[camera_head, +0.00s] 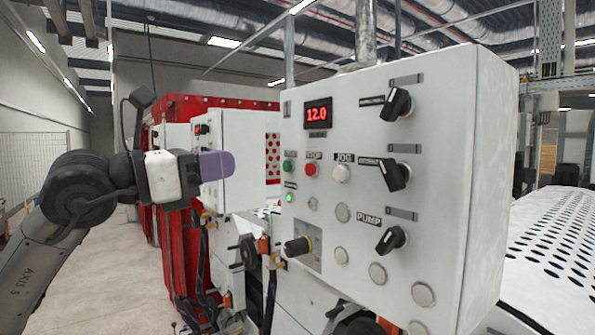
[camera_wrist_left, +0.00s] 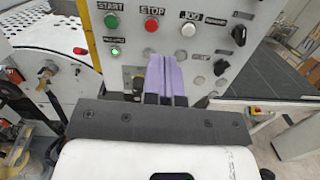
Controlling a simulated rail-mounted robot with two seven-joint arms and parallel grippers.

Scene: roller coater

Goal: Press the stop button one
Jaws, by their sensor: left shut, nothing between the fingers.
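The red stop button (camera_head: 310,170) sits on the front of a white control panel (camera_head: 440,130), under a STOP label. It lies between a green start button (camera_head: 288,166) and a white JOG button (camera_head: 341,173). In the left wrist view the stop button (camera_wrist_left: 151,25) shows above and a little left of my fingers. My left gripper (camera_head: 230,164) has purple fingers, is shut and empty, and is left of the panel in the head view. Its purple fingertips (camera_wrist_left: 166,60) point at the panel in the wrist view. They appear apart from the button. My right gripper is not in view.
A red display (camera_head: 318,113) reads 12.0 above the buttons. Black rotary knobs (camera_head: 398,104) stick out on the panel's right side. Red machinery (camera_head: 178,220) stands behind my left arm. A perforated surface (camera_head: 555,245) lies at right.

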